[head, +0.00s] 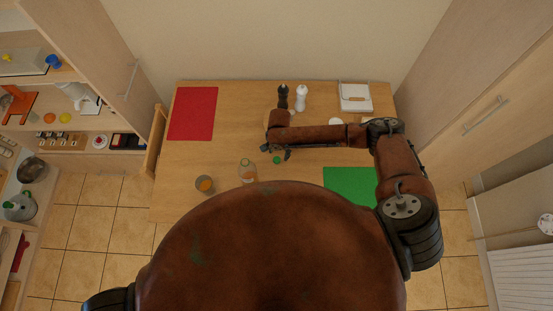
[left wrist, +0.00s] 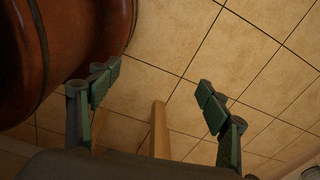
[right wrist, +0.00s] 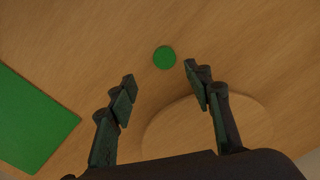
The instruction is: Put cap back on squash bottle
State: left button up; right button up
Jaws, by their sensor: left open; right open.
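The squash bottle (head: 247,174), clear with orange contents low down, stands near the front of the table; its top looks uncapped, though it is small. The round green cap (head: 277,160) lies on the table to the right of the bottle. In the right wrist view the cap (right wrist: 164,57) lies just beyond the fingertips, between their lines. My right gripper (right wrist: 160,76) is open and empty above the table; in the head view it is just behind the cap. My left gripper (left wrist: 160,88) is open and empty over the tiled floor, hidden in the head view.
A glass with orange contents (head: 204,186) stands left of the bottle. A red mat (head: 192,113), green mat (head: 350,184), dark mill (head: 283,97), white mill (head: 301,98) and white box (head: 356,98) are on the table. A round wooden board (right wrist: 200,125) lies under the right gripper.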

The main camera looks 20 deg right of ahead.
aim_at(277, 159)
jog(key=shift+f, duration=0.55)
jog(key=f, duration=0.5)
jog(key=shift+w+a, duration=0.15)
jog(key=shift+a, duration=0.25)
pick_arm(q)
jog(key=shift+w+d+r, duration=0.1)
jog(key=shift+w+r, duration=0.1)
jog(key=shift+w, duration=0.75)
pick_arm(e)
jog(key=shift+f, duration=0.15)
pick_arm(q)
jog(key=shift+w, duration=0.2)
pick_arm(e)
jog(key=shift+c, duration=0.4)
pick_arm(q)
jog(key=shift+w, duration=0.1)
pick_arm(e)
jog(key=c, duration=0.7)
